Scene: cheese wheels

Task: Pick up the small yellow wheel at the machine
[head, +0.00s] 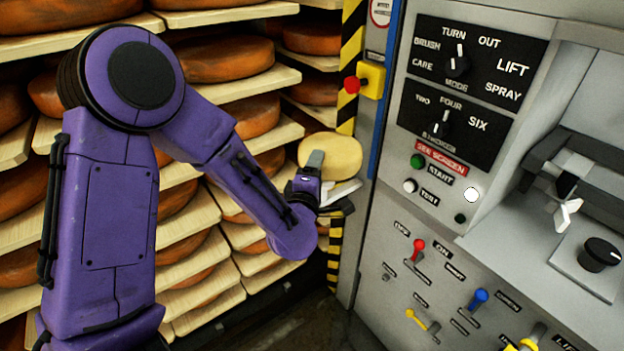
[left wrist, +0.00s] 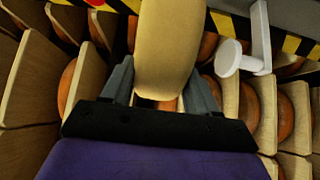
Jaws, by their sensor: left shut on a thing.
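The small yellow wheel (head: 330,156) is pale yellow and round, at the left edge of the grey machine (head: 372,200). My left gripper (head: 315,162) is shut on it, with one grey finger across its face in the head view. In the left wrist view the wheel (left wrist: 168,45) stands between the two grey fingers of my left gripper (left wrist: 162,88). Part of the wheel's lower side is hidden by the gripper. My right gripper is not in view.
Wooden shelves (head: 185,232) with several orange-brown cheese wheels (head: 225,58) fill the left and back. A white round piece on a bracket (left wrist: 238,62) is close to the held wheel. A yellow box with a red button (head: 368,80) sits above. The machine's panel has knobs and levers.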

